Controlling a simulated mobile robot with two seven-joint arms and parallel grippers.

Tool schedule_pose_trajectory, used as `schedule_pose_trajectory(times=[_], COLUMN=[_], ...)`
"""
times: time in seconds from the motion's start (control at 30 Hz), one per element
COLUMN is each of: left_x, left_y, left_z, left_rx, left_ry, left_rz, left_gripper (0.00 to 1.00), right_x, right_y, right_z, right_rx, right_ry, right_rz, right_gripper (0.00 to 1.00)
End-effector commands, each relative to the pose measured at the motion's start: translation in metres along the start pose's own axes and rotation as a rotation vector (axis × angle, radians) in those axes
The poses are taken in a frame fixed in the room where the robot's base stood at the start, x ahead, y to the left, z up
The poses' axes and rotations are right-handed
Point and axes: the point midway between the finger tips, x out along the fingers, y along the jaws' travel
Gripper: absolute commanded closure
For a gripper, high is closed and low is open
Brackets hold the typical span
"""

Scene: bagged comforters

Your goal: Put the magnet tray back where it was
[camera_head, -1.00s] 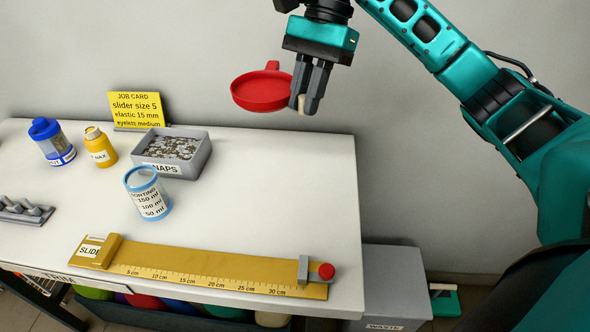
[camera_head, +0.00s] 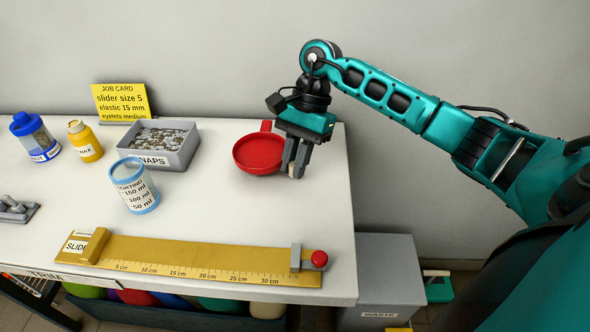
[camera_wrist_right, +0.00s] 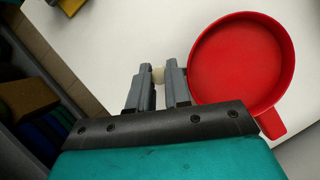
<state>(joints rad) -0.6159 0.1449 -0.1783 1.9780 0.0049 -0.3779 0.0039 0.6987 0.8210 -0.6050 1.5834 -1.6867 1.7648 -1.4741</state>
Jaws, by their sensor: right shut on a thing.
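The magnet tray, a round red dish (camera_head: 258,152) with a short handle, is over the table's right back part in the head view. I cannot tell if it touches the tabletop. It also fills the upper right of the right wrist view (camera_wrist_right: 240,60). My right gripper (camera_head: 295,170) points down just right of the dish. In the wrist view its fingers (camera_wrist_right: 158,80) are closed on a small cream piece, close beside the dish's rim. The dish moves with the gripper, but how the piece joins it is hidden. My left gripper is not in view.
A grey snaps box (camera_head: 158,145), a clear blue-rimmed cup (camera_head: 135,186), a yellow bottle (camera_head: 85,142), and a blue-lidded jar (camera_head: 35,140) stand left. A yellow ruler gauge (camera_head: 190,258) lies along the front. The white table (camera_head: 225,210) is clear between cup and dish.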

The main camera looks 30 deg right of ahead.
Motion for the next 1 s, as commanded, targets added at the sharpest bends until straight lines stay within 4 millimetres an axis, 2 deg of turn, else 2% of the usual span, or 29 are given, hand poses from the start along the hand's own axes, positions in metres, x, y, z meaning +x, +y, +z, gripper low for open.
schedule_pose_trajectory(times=[0.1, 0.17, 0.53, 0.57, 0.8, 1.0], left_x=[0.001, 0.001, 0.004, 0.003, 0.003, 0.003], left_y=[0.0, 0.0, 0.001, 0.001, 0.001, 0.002], left_z=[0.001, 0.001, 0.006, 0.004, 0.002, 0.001], left_rx=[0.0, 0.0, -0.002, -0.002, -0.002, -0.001], left_ry=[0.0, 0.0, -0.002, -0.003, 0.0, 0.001], left_rz=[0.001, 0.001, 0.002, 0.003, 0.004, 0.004], left_gripper=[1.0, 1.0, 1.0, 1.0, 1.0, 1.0], right_x=[0.019, 0.023, 0.028, 0.027, 0.026, 0.026], right_y=[0.0, 0.0, 0.0, 0.0, 0.0, 0.0], right_z=[-0.008, -0.01, -0.013, -0.013, -0.012, -0.012], right_rx=[0.001, 0.0, -0.001, -0.001, 0.0, 0.0], right_ry=[-0.003, -0.001, 0.001, 0.0, 0.0, 0.0], right_rz=[0.001, -0.001, -0.002, -0.001, 0.0, 0.0], right_gripper=[1.0, 1.0, 1.0, 0.8, 0.57, 0.57])
